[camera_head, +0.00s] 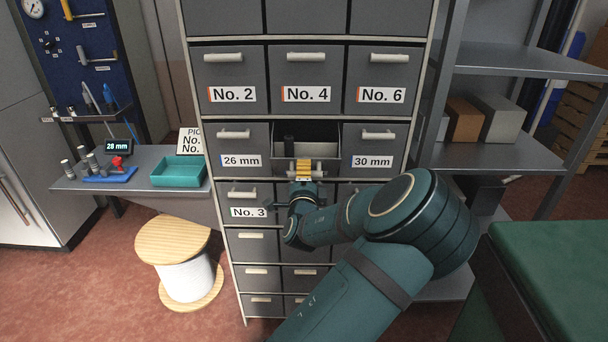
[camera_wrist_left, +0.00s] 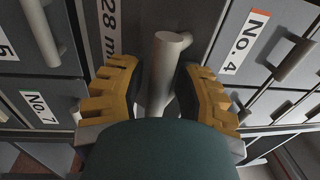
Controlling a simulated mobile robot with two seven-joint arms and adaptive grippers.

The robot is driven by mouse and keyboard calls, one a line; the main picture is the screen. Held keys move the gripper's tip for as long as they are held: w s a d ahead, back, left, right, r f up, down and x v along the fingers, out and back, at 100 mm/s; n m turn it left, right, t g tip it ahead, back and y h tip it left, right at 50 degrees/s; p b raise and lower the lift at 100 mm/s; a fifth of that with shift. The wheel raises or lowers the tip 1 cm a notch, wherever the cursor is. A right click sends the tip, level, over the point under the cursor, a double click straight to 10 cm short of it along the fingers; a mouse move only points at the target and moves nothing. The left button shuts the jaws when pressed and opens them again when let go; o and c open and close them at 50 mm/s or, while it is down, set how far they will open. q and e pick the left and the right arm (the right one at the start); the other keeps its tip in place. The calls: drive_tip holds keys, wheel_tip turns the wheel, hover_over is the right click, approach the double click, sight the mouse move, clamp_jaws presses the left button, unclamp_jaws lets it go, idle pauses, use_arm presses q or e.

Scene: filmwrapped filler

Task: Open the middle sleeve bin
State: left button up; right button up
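The middle sleeve bin (camera_head: 322,134) is the middle drawer of the row between the 26 mm and 30 mm bins. It is pulled part way out, and its open inside shows with a dark upright piece at the left. In the left wrist view its front carries a 28 mm label (camera_wrist_left: 109,28) and a grey bar handle (camera_wrist_left: 160,75). The fingers hide the handle in the head view. My right gripper is not in view.
The 26 mm bin (camera_head: 240,148) and 30 mm bin (camera_head: 376,148) beside it are shut. The No. 4 bin (camera_head: 306,80) above is shut. A bench with a teal tray (camera_head: 179,172) and a 28 mm display (camera_head: 118,147) stands left; a wooden-ended spool (camera_head: 187,280) is below. Shelves (camera_head: 490,157) stand right.

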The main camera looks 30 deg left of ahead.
use_arm(q)
clamp_jaws()
drive_tip(key=r+p, duration=0.1)
drive_tip(key=p, duration=0.1)
drive_tip(key=w+g+p, duration=0.1)
drive_tip(key=p, duration=0.1)
drive_tip(key=shift+w+a+r+h, duration=0.15)
drive_tip(key=shift+a+r+h, duration=0.25)
drive_tip(key=shift+o, duration=1)
unclamp_jaws()
drive_tip(key=v, duration=1.2)
